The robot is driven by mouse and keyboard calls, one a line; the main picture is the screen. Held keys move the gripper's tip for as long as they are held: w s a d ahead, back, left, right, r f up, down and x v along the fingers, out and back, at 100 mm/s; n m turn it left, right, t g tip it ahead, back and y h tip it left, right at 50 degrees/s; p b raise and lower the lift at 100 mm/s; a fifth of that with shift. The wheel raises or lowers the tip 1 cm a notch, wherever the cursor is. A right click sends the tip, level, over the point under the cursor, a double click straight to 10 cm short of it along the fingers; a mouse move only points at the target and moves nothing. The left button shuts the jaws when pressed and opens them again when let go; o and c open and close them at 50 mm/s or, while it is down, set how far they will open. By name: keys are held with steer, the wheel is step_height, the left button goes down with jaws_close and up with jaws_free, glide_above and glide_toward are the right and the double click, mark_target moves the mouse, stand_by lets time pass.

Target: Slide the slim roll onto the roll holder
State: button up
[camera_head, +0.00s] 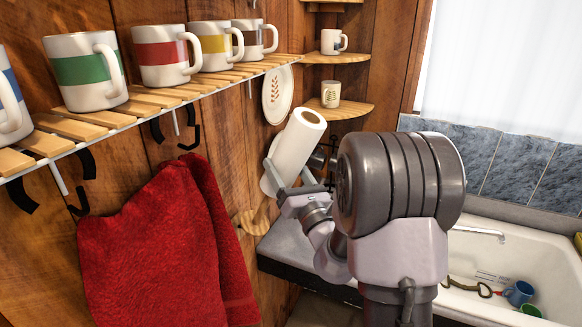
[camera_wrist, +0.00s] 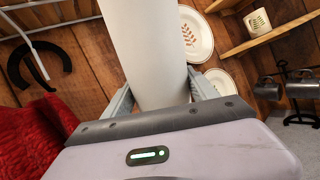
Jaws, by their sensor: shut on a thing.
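The slim roll (camera_head: 296,150) is a white paper roll with a tan core showing at its upper end. It is held tilted, its top leaning right, in front of the wooden wall. My gripper (camera_head: 289,178) is shut on its lower part. In the wrist view the roll (camera_wrist: 148,45) rises between the two fingers. A light wooden piece (camera_head: 254,218) on the wall just below the roll may be the roll holder. It is partly in view, and I cannot tell for sure. The roll appears apart from it.
A slatted shelf (camera_head: 130,108) with several striped mugs runs along the left wall, black hooks beneath. A red towel (camera_head: 165,245) hangs there. Plates (camera_head: 277,95) hang behind the roll. Corner shelves (camera_head: 340,109) hold mugs. A grey counter (camera_head: 290,250) and a white sink (camera_head: 520,235) lie below.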

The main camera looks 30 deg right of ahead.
mark_target(268, 205)
steer(key=w+a+f+b, duration=0.1)
steer(key=f+b, duration=0.1)
steer(key=f, duration=0.2)
steer(key=w+a+f+b, duration=0.1)
steer(key=w+f+b, duration=0.1)
steer(key=f+b, duration=0.1)
steer(key=w+a+f+b, duration=0.1)
steer(key=f+b, duration=0.2)
steer(key=f, duration=0.2)
steer(key=shift+w+a+f, duration=0.2)
steer(key=shift+w+a, duration=0.05)
steer(key=shift+w, duration=0.1)
steer(key=o, duration=1.5)
steer(key=shift+s+b, duration=0.1)
steer(key=shift+b, duration=0.2)
steer(key=b+v, duration=1.7)
steer(key=b, duration=0.4)
steer(key=shift+s, duration=0.15)
steer(key=shift+f, duration=0.1)
